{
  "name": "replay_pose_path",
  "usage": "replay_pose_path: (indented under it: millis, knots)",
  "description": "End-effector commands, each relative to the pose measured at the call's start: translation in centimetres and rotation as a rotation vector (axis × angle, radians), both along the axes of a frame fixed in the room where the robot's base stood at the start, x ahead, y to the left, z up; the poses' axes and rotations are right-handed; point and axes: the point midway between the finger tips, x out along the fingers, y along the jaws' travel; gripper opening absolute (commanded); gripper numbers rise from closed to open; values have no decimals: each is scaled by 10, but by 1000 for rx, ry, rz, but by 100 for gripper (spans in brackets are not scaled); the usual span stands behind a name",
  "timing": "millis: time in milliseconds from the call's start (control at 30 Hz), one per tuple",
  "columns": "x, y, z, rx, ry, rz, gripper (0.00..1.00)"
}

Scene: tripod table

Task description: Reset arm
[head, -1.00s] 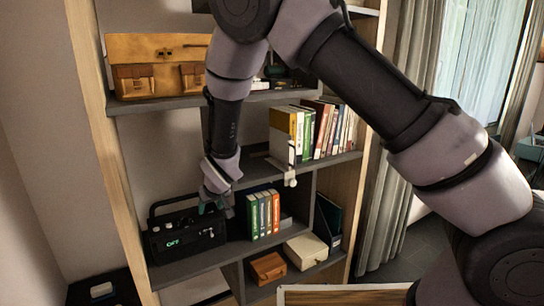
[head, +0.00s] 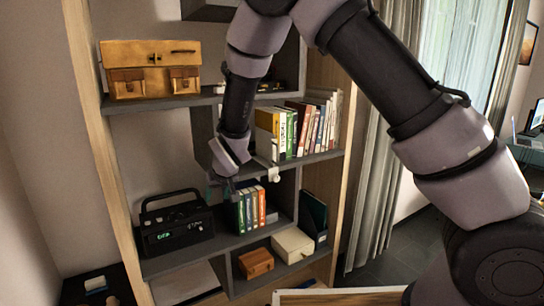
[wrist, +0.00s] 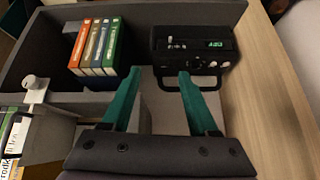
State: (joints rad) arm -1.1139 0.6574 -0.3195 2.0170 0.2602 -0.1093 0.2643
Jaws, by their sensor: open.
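My gripper (head: 222,187) is in front of the bookshelf (head: 92,140), at the height of the shelf with the black radio. In the wrist view my gripper (wrist: 160,75) shows two green fingers spread apart with nothing between them. The black radio (head: 178,225) stands on the lower left shelf, and it also shows in the wrist view (wrist: 195,45) beyond the right finger. Several coloured books (head: 251,208) stand to the right of the radio; in the wrist view these books (wrist: 95,47) are beyond the left finger. My arm reaches in from the right.
A tan leather bag (head: 150,70) sits on the upper left shelf. More books (head: 300,125) stand on the middle right shelf, close to my wrist. A white box (head: 293,245), a brown box (head: 256,263) and a dark file holder (head: 314,215) are lower right.

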Motion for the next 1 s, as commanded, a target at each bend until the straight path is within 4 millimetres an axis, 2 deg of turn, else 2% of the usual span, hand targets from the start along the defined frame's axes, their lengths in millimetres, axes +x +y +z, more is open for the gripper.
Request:
replay_pose_path:
  millis: [267,367,467,567,700,767,900,1000]
  knots:
    - [20,-57,64,59,56,-114,60]
    - [26,-90,97,91,81,-169,60]
    - [27,-134,138,131,109,-237,60]
    - [20,-182,177,172,134,-301,60]
    - [-3,-245,226,222,153,-382,60]
    - [-17,-270,244,240,158,-414,60]
    - [-56,-324,279,276,157,-488,60]
    - [-90,-356,297,294,149,-540,60]
